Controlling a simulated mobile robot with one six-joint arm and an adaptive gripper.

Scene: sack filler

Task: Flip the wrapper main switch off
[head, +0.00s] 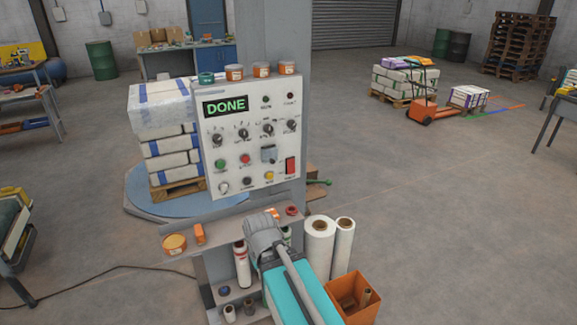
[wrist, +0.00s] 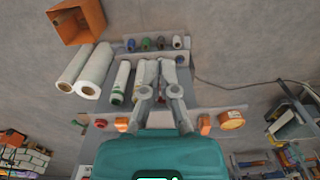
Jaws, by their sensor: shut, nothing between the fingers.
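The wrapper control panel (head: 255,190) is a light grey box on a column, with its display reading "DONE" in green. A red rocker switch (head: 290,166) sits at its lower right; its label is too small to read, and I cannot tell its position. A grey switch or cover (head: 268,153) is just left of it. My gripper (head: 262,228) is below the panel, over the shelf front, apart from the switches. In the wrist view my gripper (wrist: 162,66) is shut and empty, over the shelf rolls. The panel face is not clearly visible there.
A shelf (head: 215,213) under the panel holds an orange tape roll (head: 174,243) and small items. White film rolls (head: 319,245) and an orange bin (head: 353,297) stand to the right. Wrapped sacks (head: 165,115) stand on the turntable at left.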

